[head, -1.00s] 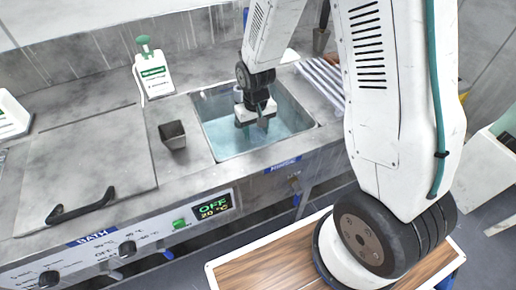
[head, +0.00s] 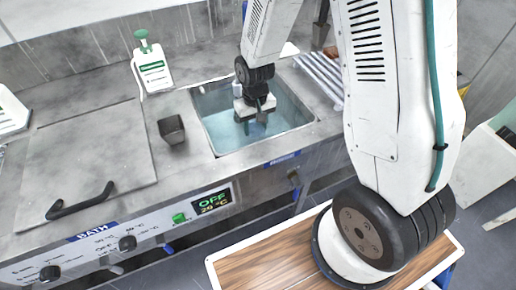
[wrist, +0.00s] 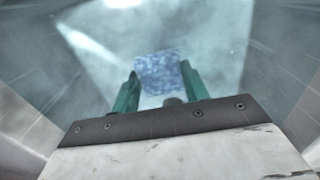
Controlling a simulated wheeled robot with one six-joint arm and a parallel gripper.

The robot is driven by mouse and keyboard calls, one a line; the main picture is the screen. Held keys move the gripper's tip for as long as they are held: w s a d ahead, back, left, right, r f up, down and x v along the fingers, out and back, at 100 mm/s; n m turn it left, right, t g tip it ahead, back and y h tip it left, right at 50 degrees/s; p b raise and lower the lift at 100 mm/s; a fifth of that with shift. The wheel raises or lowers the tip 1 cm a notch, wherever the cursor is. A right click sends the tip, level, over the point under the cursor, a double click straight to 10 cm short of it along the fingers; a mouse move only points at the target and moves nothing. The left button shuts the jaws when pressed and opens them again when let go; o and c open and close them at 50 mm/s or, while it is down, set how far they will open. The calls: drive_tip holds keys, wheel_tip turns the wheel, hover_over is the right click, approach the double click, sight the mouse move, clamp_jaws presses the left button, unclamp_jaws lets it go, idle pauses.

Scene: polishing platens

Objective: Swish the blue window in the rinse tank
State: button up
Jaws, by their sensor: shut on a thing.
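The rinse tank (head: 290,108) is a metal basin sunk in the counter, with pale blue-green water in it. My gripper (head: 250,124) reaches down into the tank in the head view, its fingers at the water. In the wrist view my gripper (wrist: 160,90) has its two green fingers shut on the blue window (wrist: 158,72), a small mottled blue square. The window sits between and beyond the fingertips, over or in the water; its exact depth is hard to tell. The head view does not show the window clearly.
A small dark cup (head: 173,130) stands left of the tank. A white bottle with a green top (head: 152,72) stands behind it. A closed bath lid (head: 85,155) with a black handle lies farther left. A ribbed rack (head: 320,76) is right of the tank. Tank walls surround my gripper closely.

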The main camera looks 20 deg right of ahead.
idle(1.2)
drive_tip(key=shift+r, duration=0.1)
wheel_tip(320, 180, up, 12)
idle(1.0)
idle(1.2)
